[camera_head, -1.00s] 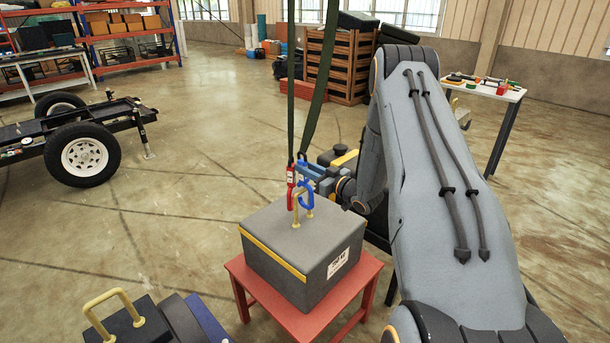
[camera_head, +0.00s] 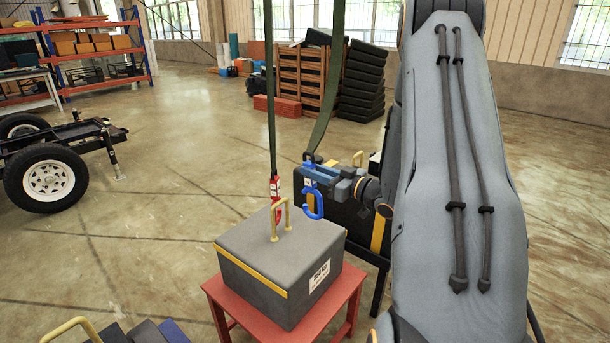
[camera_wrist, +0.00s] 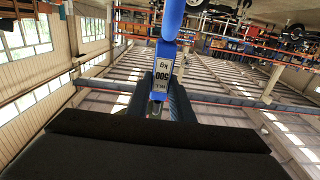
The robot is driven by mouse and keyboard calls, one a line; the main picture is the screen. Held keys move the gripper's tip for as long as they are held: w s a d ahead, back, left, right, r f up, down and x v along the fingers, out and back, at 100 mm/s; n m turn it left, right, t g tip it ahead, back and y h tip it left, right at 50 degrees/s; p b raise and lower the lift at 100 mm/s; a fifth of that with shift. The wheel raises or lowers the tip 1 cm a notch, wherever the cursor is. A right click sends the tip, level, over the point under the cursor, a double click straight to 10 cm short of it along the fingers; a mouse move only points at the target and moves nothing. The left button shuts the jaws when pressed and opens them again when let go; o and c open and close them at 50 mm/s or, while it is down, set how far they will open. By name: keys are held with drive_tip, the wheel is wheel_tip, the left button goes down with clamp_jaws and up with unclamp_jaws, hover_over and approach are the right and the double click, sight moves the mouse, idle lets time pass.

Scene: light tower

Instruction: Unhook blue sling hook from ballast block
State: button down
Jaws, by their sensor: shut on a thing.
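The blue sling hook (camera_head: 313,203) hangs at the right of the ballast block's yellow handle, with a visible gap between them. My gripper (camera_head: 312,174) is shut on the hook's upper body, just below its dark green strap. In the wrist view the blue hook (camera_wrist: 171,18) rises from between my fingers (camera_wrist: 160,98), and its body bears a white 500 kg label. The dark grey ballast block (camera_head: 262,277) has a yellow handle (camera_head: 289,215) on top. The red hook (camera_head: 275,188) hangs at the handle, its lower part partly hidden by it.
The block sits on a red stand (camera_head: 344,300). Two dark green straps (camera_head: 270,100) run upward. A dark case with yellow trim stands behind my gripper. A trailer (camera_head: 60,165) is at the left. The floor between is open.

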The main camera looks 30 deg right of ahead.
drive_tip(key=shift+s+d+r, duration=0.1)
drive_tip(key=shift+s+r, duration=0.1)
